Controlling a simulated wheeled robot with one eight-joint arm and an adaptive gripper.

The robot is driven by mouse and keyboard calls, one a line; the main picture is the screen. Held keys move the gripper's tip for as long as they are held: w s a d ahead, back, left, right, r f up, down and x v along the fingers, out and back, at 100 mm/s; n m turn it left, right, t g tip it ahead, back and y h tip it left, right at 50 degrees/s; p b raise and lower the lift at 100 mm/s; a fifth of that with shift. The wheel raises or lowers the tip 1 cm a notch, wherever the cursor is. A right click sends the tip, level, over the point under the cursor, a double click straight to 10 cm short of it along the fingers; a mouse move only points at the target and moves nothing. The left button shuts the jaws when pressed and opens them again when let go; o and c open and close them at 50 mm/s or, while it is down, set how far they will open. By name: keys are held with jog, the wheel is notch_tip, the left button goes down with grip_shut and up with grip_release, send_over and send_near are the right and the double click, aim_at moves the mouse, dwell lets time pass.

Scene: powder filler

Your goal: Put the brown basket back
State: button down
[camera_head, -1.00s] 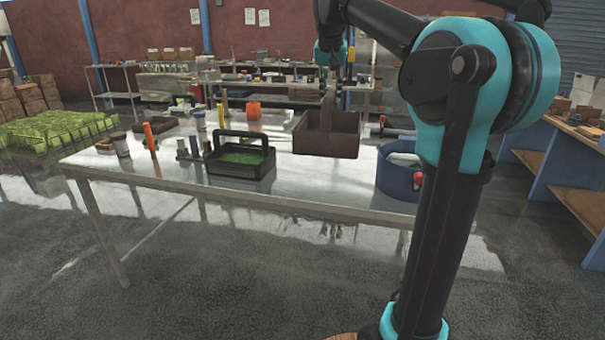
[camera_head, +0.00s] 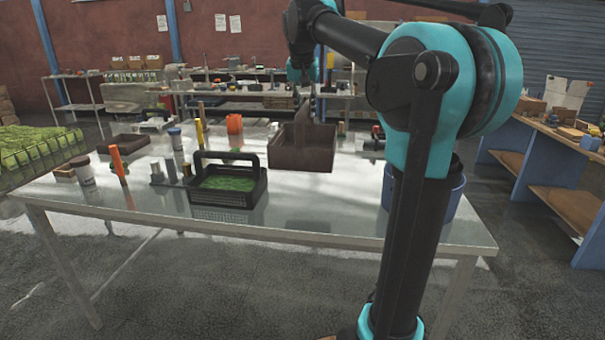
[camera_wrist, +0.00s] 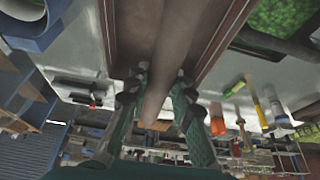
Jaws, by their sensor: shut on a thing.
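The brown basket (camera_head: 303,158) is a boxy open container with a tall upright handle, at the back middle of the metal table. My arm hides part of the table's right side.
A black basket with green contents (camera_head: 228,190) stands left of the brown basket. Further left are a small brown tray (camera_head: 124,144), an orange cylinder (camera_head: 117,160) and jars. A blue tub (camera_head: 455,196) is partly behind my arm. The table's front right (camera_head: 330,215) is clear.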

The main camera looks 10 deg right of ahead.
aim_at(303, 130)
notch_tip(303, 130, down, 17)
jog(key=shift+r, duration=0.1)
dwell(0.4)
jog(key=c, duration=1.8)
grip_release()
jog(key=o, duration=0.5)
jog(key=v, duration=1.2)
